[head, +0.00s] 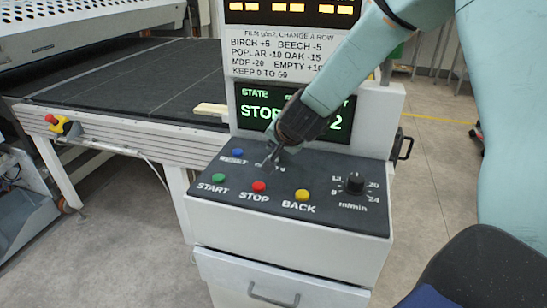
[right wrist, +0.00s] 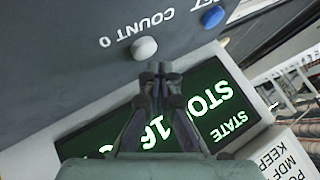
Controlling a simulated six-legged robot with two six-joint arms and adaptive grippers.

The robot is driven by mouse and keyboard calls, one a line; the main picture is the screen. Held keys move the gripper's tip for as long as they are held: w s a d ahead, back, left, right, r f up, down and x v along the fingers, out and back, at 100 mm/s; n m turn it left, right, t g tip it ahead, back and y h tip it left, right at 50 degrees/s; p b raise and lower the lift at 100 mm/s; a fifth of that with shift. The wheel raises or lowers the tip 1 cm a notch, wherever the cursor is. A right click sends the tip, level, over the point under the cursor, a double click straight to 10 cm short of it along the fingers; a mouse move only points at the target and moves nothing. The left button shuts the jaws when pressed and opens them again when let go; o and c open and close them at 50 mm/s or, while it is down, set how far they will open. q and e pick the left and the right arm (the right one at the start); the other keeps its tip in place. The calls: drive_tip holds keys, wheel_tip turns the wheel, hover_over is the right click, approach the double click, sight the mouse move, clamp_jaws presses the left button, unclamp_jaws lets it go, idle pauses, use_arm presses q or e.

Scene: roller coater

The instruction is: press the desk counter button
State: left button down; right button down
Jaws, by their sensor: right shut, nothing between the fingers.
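The counter button is a pale grey round button (right wrist: 144,48) beside the label "COUNT 0" on the dark desk panel (head: 322,217). In the head view the fingers of my right gripper (head: 268,162) cover the button's place, behind STOP and right of the blue RESET button. My right gripper is shut and empty, pointing down at the panel. In the right wrist view its fingertips (right wrist: 160,69) appear just beside the button, overlapping its lower edge closely; I cannot tell whether they touch it. My left gripper is not in view.
Nearby are the blue RESET (head: 237,153), green START (head: 218,178), red STOP (head: 258,187) and yellow BACK (head: 302,195) buttons, plus a black speed knob (head: 354,184). A green-lettered screen (head: 252,108) stands behind. A conveyor (head: 130,85) with a red emergency stop (head: 51,118) is left.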

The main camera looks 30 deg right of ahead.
drive_tip(key=shift+s, duration=0.1)
idle(0.3)
drive_tip(key=shift+f+b, duration=0.3)
drive_tip(key=shift+f, duration=0.15)
drive_tip(key=shift+f+b, duration=0.3)
drive_tip(key=shift+f, duration=0.15)
idle(0.7)
drive_tip(key=shift+r, duration=0.1)
drive_tip(key=shift+r+p, duration=0.8)
drive_tip(key=shift+p, duration=0.15)
drive_tip(key=shift+r, duration=0.1)
wheel_tip(320, 180, up, 5)
drive_tip(key=p, duration=0.5)
